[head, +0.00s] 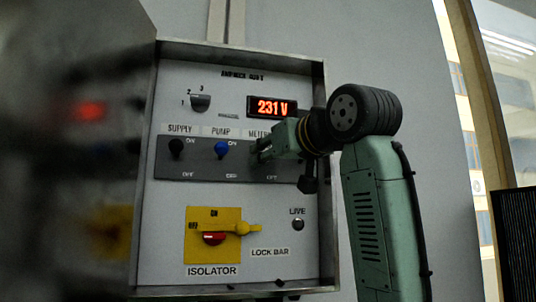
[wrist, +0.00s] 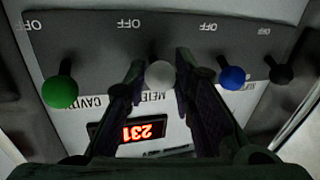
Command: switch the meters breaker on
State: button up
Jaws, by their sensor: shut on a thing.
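The meters breaker shows in the wrist view as a pale grey ball knob (wrist: 160,76) beside the partly covered METERS label, in an upside-down picture. My gripper (wrist: 161,64) has one finger on each side of this knob and is shut on it. In the head view my gripper (head: 260,152) reaches in from the right to the strip under the METERS label and hides the knob. I cannot tell the lever's exact tilt. The dark breaker strip (head: 200,172) has ON marks above and OFF marks below.
The black supply knob (head: 177,147) and blue pump knob (head: 221,149) sit left of my gripper. A green knob (wrist: 60,91) sits on the other side. Below are the yellow isolator (head: 198,252) and live lamp (head: 298,224). The red display (head: 272,107) reads 231 V. The cabinet door (head: 100,150) stands open at left.

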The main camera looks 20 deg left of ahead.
jog(key=shift+r+g+h, duration=0.35)
jog(key=shift+g+h, duration=0.15)
grip_shut()
jog(key=o, duration=1)
grip_release()
jog(key=v, duration=1.2)
jog(key=shift+f, duration=0.1)
